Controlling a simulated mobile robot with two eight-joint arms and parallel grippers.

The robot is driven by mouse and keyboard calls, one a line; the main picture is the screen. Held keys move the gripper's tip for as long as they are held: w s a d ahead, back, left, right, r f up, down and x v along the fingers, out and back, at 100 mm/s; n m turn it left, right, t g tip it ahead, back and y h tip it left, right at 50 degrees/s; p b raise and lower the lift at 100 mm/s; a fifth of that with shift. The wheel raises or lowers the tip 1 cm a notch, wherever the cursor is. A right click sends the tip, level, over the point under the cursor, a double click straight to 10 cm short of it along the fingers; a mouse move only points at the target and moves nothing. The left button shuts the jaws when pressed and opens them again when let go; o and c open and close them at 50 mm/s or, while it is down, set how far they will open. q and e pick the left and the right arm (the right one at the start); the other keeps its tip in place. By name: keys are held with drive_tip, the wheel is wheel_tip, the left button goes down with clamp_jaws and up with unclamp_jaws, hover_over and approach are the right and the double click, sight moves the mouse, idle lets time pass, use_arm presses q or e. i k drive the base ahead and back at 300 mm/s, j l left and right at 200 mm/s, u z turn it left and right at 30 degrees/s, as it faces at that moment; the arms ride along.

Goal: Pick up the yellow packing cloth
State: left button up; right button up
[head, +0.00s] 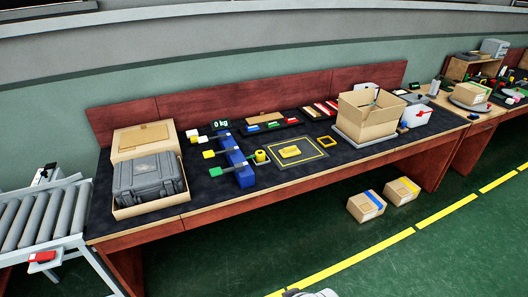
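The yellow packing cloth appears to be the small yellow folded piece (290,152) in the head view. It lies on a dark square mat with a yellow border (313,155), near the middle of the long dark-topped table (215,205). It is too small to make out folds. Neither of my grippers can be made out. A pale grey part at the bottom edge may be mine, but I cannot tell which part it is.
A blue rack with coloured pegs (236,160) stands left of the mat. An open cardboard box (366,118) stands to its right. A grey case (149,181) sits in a box at the left, beside a roller conveyor (40,215). Two cartons (366,206) stand on the green floor.

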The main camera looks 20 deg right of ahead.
sight(292, 151)
drive_tip(key=i+l+u, duration=0.15)
drive_tip(key=l, duration=0.3)
drive_tip(key=i+l+u, duration=0.15)
drive_tip(key=i+l, duration=0.15)
drive_tip(key=l, duration=0.2)
drive_tip(key=i+l+u, duration=0.15)
drive_tip(key=l, duration=0.35)
drive_tip(key=i+l+u, duration=0.15)
drive_tip(key=l, duration=0.35)
drive_tip(key=i+l+u, duration=0.15)
drive_tip(key=l, duration=0.4)
drive_tip(key=i+l+u, duration=0.15)
drive_tip(key=l, duration=0.4)
drive_tip(key=l+u, duration=0.15)
drive_tip(key=l, duration=0.4)
